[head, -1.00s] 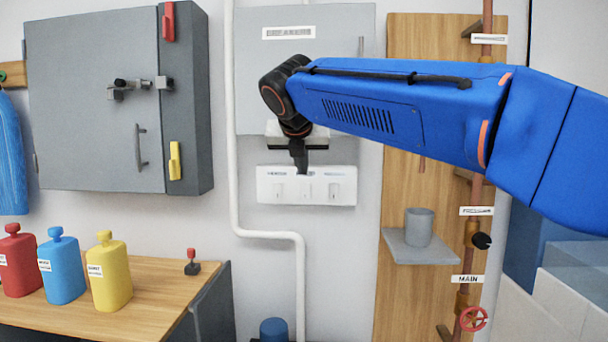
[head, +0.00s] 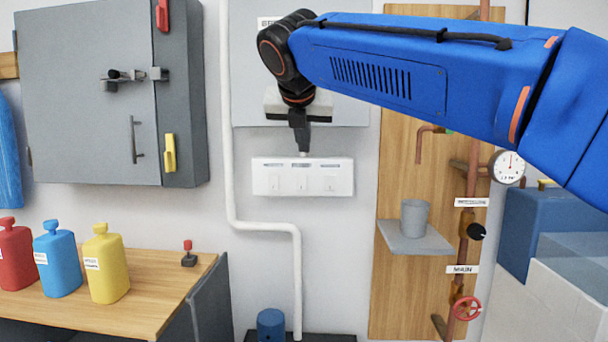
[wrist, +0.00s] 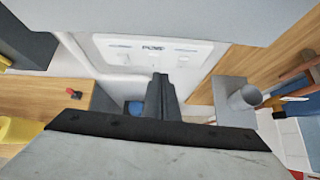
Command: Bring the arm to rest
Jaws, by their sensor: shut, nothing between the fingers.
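My gripper (head: 303,148) hangs below the end of my blue arm, pointing down, in the head view. Its fingers are together with nothing between them. The fingertips are in front of the upper edge of a white switch panel (head: 302,184); I cannot tell whether they touch it. In the wrist view my gripper (wrist: 161,82) shows as a dark shut pair of fingers, with the white panel (wrist: 150,62) beyond it. My arm reaches in from the right and hides part of the grey breaker box (head: 244,80) behind it.
A grey cabinet (head: 85,110) hangs at left, a white pipe (head: 228,150) beside the panel. Bottles and a small red-topped lever (head: 189,256) stand on the wooden bench (head: 160,275). At right a grey cup (head: 415,217) sits on a shelf (head: 400,240), near pipes and a gauge (head: 508,166).

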